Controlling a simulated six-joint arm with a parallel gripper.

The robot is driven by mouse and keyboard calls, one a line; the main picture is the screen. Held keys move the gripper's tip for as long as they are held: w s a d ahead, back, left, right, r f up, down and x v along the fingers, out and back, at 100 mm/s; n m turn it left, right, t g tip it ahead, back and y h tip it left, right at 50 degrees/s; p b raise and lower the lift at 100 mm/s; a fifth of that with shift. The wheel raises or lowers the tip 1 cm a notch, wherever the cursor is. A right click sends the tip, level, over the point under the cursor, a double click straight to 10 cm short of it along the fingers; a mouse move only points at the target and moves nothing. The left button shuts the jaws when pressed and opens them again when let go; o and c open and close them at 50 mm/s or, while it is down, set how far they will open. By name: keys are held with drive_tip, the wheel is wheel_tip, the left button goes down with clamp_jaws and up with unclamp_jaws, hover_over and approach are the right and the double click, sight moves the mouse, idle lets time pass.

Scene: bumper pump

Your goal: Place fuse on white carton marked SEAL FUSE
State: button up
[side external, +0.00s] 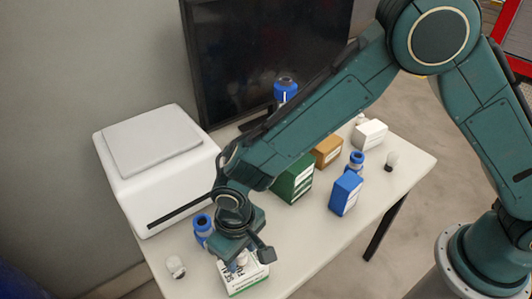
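A white carton (247,281) with dark lettering and a green lower edge stands at the front of the table. Its print is partly hidden by my gripper, so I cannot read all of it. My gripper (246,259) is right over this carton, pointing down. A small pale rounded piece (242,258), perhaps a fuse, shows at the fingers, just above or on the carton top. I cannot tell whether the fingers grip it or whether it touches the carton. Similar small white pieces with dark ends stand at the front left (175,266) and the right (391,161).
A white printer-like box (155,165) fills the table's left side, with a dark monitor (260,60) behind. Blue bottles (202,226) and green (294,180), orange (328,150), blue (346,193) and white (370,133) cartons stand around. The front right tabletop is clear.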

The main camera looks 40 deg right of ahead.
drive_tip(key=shift+r, duration=0.2)
wheel_tip(320, 180, up, 12)
idle(0.9)
idle(0.5)
drive_tip(key=s+d+r+m+t+y, duration=0.1)
drive_tip(key=d+r, duration=0.6)
drive_tip(key=d, duration=0.3)
drive_tip(key=s+d+r+t, duration=0.1)
drive_tip(key=d+r+t, duration=0.1)
drive_tip(key=d+r, duration=0.65)
drive_tip(key=s+d+m+t+h, duration=0.1)
drive_tip(key=s+d+m+t, duration=0.1)
drive_tip(key=s+d, duration=1.1)
drive_tip(key=shift+d+r+t, duration=0.2)
drive_tip(key=shift+d+t, duration=0.1)
drive_tip(key=shift+d, duration=0.2)
